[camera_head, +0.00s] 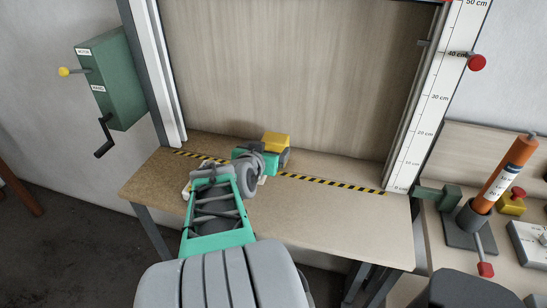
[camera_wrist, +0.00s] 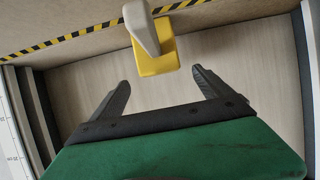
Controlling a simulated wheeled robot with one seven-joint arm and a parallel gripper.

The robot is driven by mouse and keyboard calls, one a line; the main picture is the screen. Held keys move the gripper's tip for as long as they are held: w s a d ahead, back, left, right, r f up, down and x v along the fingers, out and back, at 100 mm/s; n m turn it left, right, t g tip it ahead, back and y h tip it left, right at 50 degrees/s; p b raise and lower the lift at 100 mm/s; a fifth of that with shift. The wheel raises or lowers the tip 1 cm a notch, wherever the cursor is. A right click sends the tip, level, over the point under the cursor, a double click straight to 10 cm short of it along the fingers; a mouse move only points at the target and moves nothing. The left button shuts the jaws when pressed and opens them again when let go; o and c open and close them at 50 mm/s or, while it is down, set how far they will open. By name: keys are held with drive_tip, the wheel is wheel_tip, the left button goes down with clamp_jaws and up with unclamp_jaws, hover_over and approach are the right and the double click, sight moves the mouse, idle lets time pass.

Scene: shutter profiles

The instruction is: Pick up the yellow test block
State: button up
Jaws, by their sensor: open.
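The yellow test block (camera_head: 276,138) shows in the head view just behind my gripper (camera_head: 285,157), over the bench near the striped line. Its lower part is hidden by my wrist. In the wrist view, a yellow piece (camera_wrist: 157,62) lies at the upper middle, beyond and between the fingertips of my gripper (camera_wrist: 160,80). A pale grey rounded piece (camera_wrist: 141,27) covers part of it; I cannot tell whether they are joined. My two dark fingers are spread apart with nothing between them.
A tall wooden panel (camera_head: 300,60) stands behind the bench (camera_head: 330,215), between side rails. A scale (camera_head: 432,100) and a red knob (camera_head: 477,62) are at the right. A green crank box (camera_head: 110,80) hangs at the left. The bench's right front is clear.

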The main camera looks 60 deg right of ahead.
sight(274, 139)
drive_tip(key=shift+o, duration=0.7)
drive_tip(key=x, duration=0.2)
drive_tip(key=p+x, duration=0.1)
drive_tip(key=x, duration=0.2)
drive_tip(key=r+x, duration=0.1)
drive_tip(key=x, duration=0.2)
drive_tip(key=shift+d+p, duration=0.3)
drive_tip(key=shift+a, duration=0.1)
drive_tip(key=shift+c, duration=0.6)
drive_tip(key=c, duration=1.3)
drive_tip(key=shift+c, duration=0.5)
drive_tip(key=shift+r, duration=0.1)
